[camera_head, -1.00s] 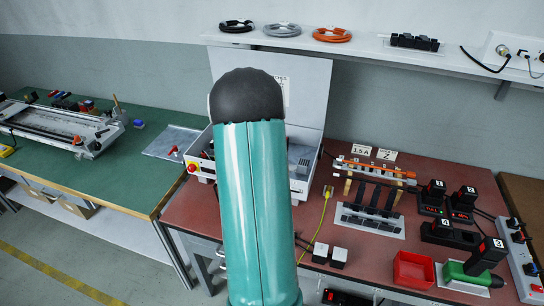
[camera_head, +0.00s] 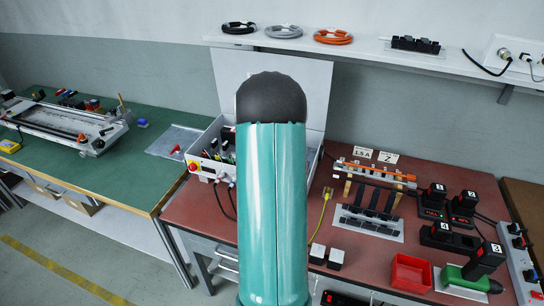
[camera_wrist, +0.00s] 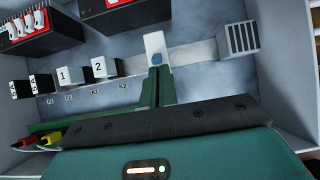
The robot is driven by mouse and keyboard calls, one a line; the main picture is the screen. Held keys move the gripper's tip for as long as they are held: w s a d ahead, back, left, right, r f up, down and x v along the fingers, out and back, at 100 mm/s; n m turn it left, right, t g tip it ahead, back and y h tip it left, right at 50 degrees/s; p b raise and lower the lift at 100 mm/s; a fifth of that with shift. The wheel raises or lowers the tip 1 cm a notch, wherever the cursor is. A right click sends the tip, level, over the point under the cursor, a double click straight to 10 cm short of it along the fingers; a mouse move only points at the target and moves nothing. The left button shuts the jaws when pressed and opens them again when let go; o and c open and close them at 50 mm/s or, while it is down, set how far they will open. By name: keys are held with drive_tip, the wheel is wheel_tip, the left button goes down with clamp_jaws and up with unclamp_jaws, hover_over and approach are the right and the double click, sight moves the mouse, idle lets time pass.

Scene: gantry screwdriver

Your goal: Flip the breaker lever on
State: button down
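In the wrist view, a white breaker-like module (camera_wrist: 154,42) with a small blue part (camera_wrist: 156,59) sits on the rail of a grey panel. The blue part looks like the lever, but is too small to tell its position. The dark green fingers of my gripper (camera_wrist: 157,70) are close together and point at this module, their tips just below the blue part. Whether they touch it I cannot tell. In the head view, the open white cabinet (camera_head: 200,172) with a red button stands on the red-brown bench. My teal arm hides much of it and my gripper.
In the wrist view, black-and-white blocks marked 1 and 2 (camera_wrist: 100,67) sit left of the module, and a grey slotted block (camera_wrist: 238,38) sits right. Cabinet walls close in the sides. A red bin (camera_head: 410,272) and numbered black chargers (camera_head: 450,237) stand at the bench's right.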

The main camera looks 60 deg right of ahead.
drive_tip(key=shift+s+d+r, duration=0.1)
drive_tip(key=shift+s+d, duration=0.15)
drive_tip(key=shift+d, duration=0.3)
drive_tip(key=shift+s+a, duration=0.1)
drive_tip(key=shift+a, duration=0.05)
drive_tip(key=shift+w+a+r, duration=0.15)
drive_tip(key=shift+w+a, duration=0.05)
drive_tip(key=shift+w+r, duration=0.1)
drive_tip(key=shift+r, duration=0.55)
drive_tip(key=shift+a, duration=0.1)
